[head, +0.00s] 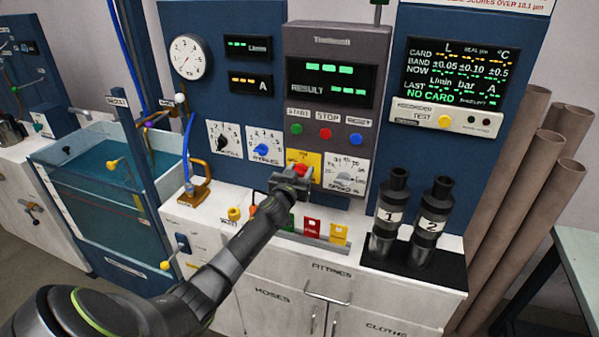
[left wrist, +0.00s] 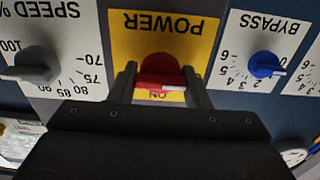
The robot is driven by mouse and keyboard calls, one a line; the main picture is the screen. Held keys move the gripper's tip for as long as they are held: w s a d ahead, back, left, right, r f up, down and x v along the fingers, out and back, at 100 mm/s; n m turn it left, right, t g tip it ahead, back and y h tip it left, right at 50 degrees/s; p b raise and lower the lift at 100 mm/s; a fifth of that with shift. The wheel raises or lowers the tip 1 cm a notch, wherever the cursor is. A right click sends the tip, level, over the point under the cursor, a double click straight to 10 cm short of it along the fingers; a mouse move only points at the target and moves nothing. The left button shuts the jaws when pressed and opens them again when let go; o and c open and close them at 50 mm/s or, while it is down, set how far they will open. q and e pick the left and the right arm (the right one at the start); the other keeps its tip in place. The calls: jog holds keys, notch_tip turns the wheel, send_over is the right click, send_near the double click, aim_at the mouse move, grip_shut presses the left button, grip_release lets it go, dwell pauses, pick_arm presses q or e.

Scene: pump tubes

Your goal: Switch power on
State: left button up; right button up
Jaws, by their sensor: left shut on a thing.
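The red power knob (left wrist: 158,66) sits on a yellow plate marked POWER (left wrist: 205,45), which appears upside down in the left wrist view. Its red bar has a white mark at the right end in that view, and the bar lies level. The word ON shows at the bar, partly covered. My left gripper (left wrist: 160,84) is shut on the knob, one finger at each side. In the head view my left gripper (head: 292,180) covers part of the red knob (head: 300,169) on the grey pump panel. My right gripper is not in view.
A grey speed dial (head: 344,179) is right of the knob and a blue bypass dial (head: 262,150) left. Start, stop and reset buttons (head: 325,133) are above. Coloured cards (head: 311,227) stand below. Two dark cylinders (head: 388,212) stand on a black mat at right.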

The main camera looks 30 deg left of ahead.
pick_arm(q)
jog(key=shift+m, duration=0.3)
jog(key=m, duration=0.3)
jog(key=shift+m, duration=0.3)
jog(key=m, duration=0.4)
jog(key=shift+d+f+m, duration=0.1)
jog(key=shift+m, duration=0.2)
jog(key=m, duration=0.4)
jog(key=shift+d+f+m+p, duration=0.15)
jog(key=shift+m+p, duration=0.35)
jog(key=shift+m, duration=2)
jog(key=o, duration=1)
jog(key=shift+s, duration=0.1)
